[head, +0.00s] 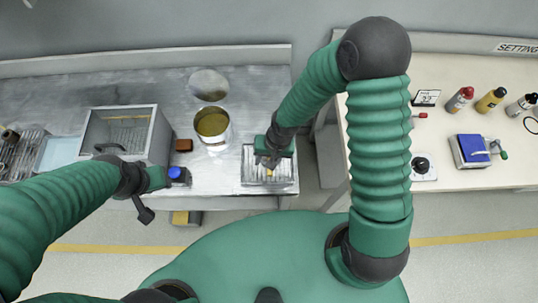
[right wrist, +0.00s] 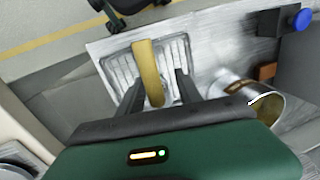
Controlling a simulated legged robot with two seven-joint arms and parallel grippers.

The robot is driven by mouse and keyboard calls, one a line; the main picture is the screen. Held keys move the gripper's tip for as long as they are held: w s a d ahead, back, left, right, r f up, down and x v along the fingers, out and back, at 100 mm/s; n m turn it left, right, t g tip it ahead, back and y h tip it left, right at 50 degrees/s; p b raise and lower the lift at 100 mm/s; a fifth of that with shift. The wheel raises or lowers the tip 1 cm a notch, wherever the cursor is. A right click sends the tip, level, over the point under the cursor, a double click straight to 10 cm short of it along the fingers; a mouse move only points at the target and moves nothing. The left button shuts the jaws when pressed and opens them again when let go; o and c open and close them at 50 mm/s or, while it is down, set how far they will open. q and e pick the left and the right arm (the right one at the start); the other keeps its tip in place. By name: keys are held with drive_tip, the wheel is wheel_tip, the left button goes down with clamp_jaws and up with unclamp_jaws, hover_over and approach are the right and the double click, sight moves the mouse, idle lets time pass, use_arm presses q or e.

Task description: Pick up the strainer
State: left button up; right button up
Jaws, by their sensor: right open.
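A thick yellow-tan handle (right wrist: 149,75), probably the strainer's, stands between the two dark fingers of my right gripper (right wrist: 158,92) in the right wrist view. I see a gap between the handle and the fingers. The rest of that tool is hidden, so I cannot make out a strainer bowl. In the head view my right gripper (head: 270,160) is over the ribbed metal tray (head: 254,178), and only a bit of yellow (head: 269,172) shows beneath it. My left gripper (head: 160,180) is near the counter's front edge; its fingers are not clear.
A metal pot (head: 222,137) with yellowish contents stands left of the tray. A blue-capped thing (head: 177,173), a brown block (head: 184,145) and an open metal box (head: 160,127) are further left. A gap separates this counter from the pale table (head: 455,115) with bottles.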

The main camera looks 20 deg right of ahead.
drive_tip(key=shift+s+a+r, duration=0.1)
drive_tip(key=c, duration=0.4)
drive_tip(key=shift+d, duration=0.25)
drive_tip(key=c, duration=0.5)
drive_tip(key=shift+d, duration=0.1)
idle(0.3)
